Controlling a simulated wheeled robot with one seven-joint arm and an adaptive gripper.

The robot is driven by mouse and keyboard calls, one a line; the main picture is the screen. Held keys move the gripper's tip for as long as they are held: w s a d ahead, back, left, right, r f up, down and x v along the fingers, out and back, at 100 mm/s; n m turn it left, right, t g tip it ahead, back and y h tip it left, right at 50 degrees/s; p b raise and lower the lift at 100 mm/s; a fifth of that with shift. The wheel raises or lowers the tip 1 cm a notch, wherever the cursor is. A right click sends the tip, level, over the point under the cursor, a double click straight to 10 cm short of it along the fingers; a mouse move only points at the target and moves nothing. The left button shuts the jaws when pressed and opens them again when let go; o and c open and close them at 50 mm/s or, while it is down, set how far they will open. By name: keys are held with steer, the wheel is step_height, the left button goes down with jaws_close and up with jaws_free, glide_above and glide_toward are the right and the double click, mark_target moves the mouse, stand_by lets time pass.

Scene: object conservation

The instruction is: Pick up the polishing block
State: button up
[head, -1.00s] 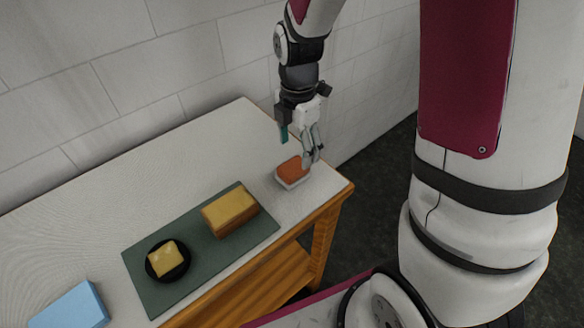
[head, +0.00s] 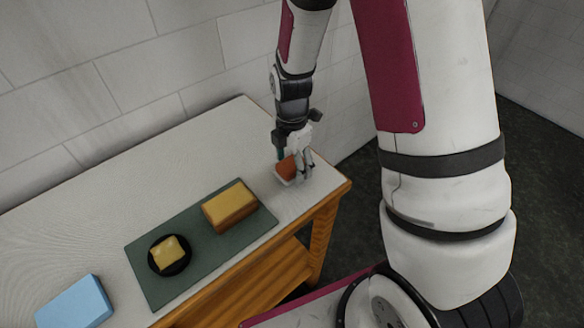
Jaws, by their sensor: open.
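A small block with an orange top and a white base (head: 286,169) sits near the right end of the table; it looks like the polishing block, though no label shows. My gripper (head: 294,168) is open and pointing down at this block. Its fingers are low around or just over the block and partly cover it. I cannot tell whether they touch it. Nothing is held.
On the white-topped table (head: 120,190), a dark green mat (head: 205,255) bears a yellow and brown block (head: 229,206) and a black disc (head: 157,268) with a yellow square piece (head: 168,250). A light blue block (head: 75,304) lies at front left. A wall (head: 150,75) stands behind.

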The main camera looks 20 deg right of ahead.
mark_target(293, 164)
steer(key=c, duration=1.4)
steer(key=shift+r, duration=0.1)
steer(key=shift+w+r, duration=0.1)
steer(key=shift+r, duration=0.75)
steer(key=shift+s+r+b, duration=0.2)
steer(key=shift+r, duration=0.3)
steer(key=shift+s+r+b, duration=0.15)
steer(key=shift+r+b, duration=0.05)
steer(key=shift+r, duration=0.25)
steer(key=shift+s+r+p, duration=0.2)
steer(key=shift+s+p, duration=0.6)
steer(key=shift+s, duration=1.8)
steer(key=shift+s+r+p, duration=0.25)
steer(key=shift+s+p, duration=0.6)
steer(key=shift+s, duration=1.7)
steer(key=shift+s+r+p, duration=0.2)
steer(key=shift+s+p, duration=0.6)
steer(key=shift+s, duration=1.8)
